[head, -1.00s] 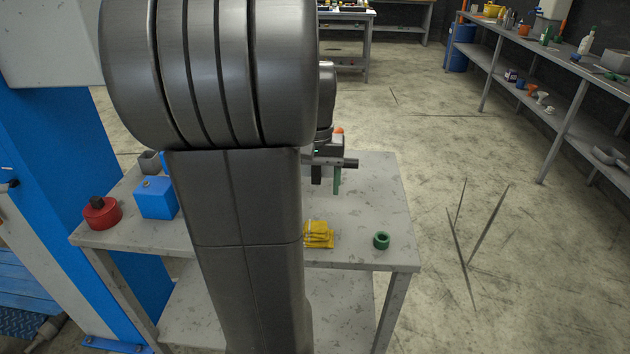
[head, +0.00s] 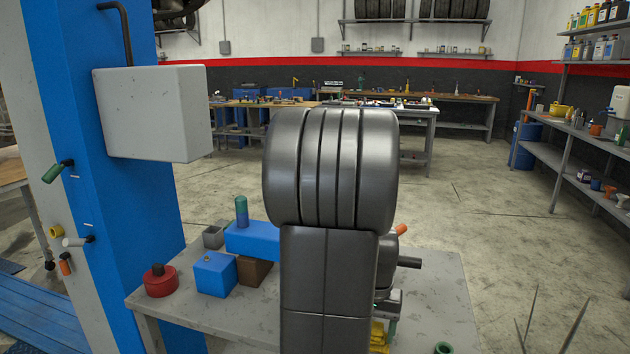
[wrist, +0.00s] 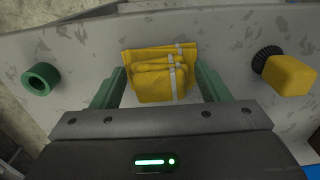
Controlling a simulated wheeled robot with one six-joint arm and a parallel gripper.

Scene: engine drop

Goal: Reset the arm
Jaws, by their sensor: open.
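My gripper (wrist: 160,88) is open in the wrist view, its two green fingers spread wide. A folded yellow cloth (wrist: 162,72) lies on the grey table (wrist: 85,50), framed between the fingers; I cannot tell the height above it. In the head view my arm stands upright over the table (head: 440,300) and hides much of it. The gripper (head: 390,325) is only partly visible behind the arm, above the yellow cloth (head: 379,338).
A green ring (head: 443,348) lies to the right. A red can (head: 160,281), blue boxes (head: 215,274) and a brown box (head: 254,271) stand at the left. A blue post (head: 130,190) rises beside the table. Floor to the right is open.

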